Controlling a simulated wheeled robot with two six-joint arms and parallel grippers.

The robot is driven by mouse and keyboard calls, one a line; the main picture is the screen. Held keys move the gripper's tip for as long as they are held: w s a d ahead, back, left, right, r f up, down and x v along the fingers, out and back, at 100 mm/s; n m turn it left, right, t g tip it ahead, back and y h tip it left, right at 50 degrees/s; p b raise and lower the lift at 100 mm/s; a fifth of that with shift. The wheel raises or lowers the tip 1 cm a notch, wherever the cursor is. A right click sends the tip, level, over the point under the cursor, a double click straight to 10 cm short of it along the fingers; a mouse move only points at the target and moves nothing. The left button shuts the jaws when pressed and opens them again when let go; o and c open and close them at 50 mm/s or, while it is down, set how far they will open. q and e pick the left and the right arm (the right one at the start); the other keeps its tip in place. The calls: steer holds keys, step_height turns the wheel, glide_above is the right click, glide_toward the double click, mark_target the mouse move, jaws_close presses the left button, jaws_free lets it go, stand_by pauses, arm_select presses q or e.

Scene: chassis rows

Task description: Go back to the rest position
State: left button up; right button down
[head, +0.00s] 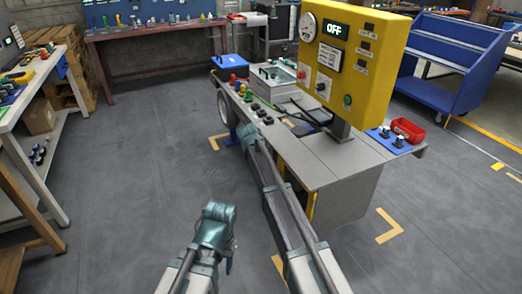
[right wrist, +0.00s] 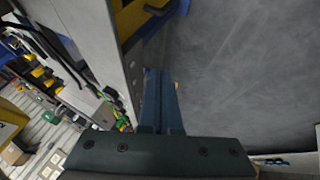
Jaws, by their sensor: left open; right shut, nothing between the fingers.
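My left gripper (head: 231,258) hangs low over the open floor in the head view, in front of the bench and clear of it. It is open, and its fingers show only small. My right arm (head: 275,195) reaches forward along the left edge of the grey bench (head: 300,160). I cannot make out its fingers in the head view. In the right wrist view my right gripper (right wrist: 161,100) is shut with nothing between its fingers, with a pale bench side to its left and bare floor to its right.
A yellow panel (head: 372,60) reading OFF stands on the bench, with a red bin (head: 408,130) at the right. A white workbench (head: 25,105) is at the left, a pegboard bench (head: 150,33) at the back, a blue cart (head: 450,60) at right. Floor (head: 120,190) between is clear.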

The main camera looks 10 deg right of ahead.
arm_select(q)
step_height(320, 180, up, 21)
steer(key=p, duration=2)
arm_select(e)
steer(key=s+a+r+g, duration=0.1)
steer(key=s+r, duration=0.4)
steer(key=s, duration=1)
steer(key=s+a+r+g+y, duration=0.1)
steer(key=s+r+g, duration=0.2)
steer(key=s, duration=1.2)
steer(key=s+a+r+m+g, duration=0.1)
steer(key=s+a+r+g, duration=0.1)
steer(key=s+r, duration=0.6)
steer(key=s+g, duration=0.1)
steer(key=s, duration=0.6)
steer(key=shift+s+r, duration=0.3)
steer(key=shift+r, duration=0.05)
arm_select(q)
steer(key=shift+o, duration=0.3)
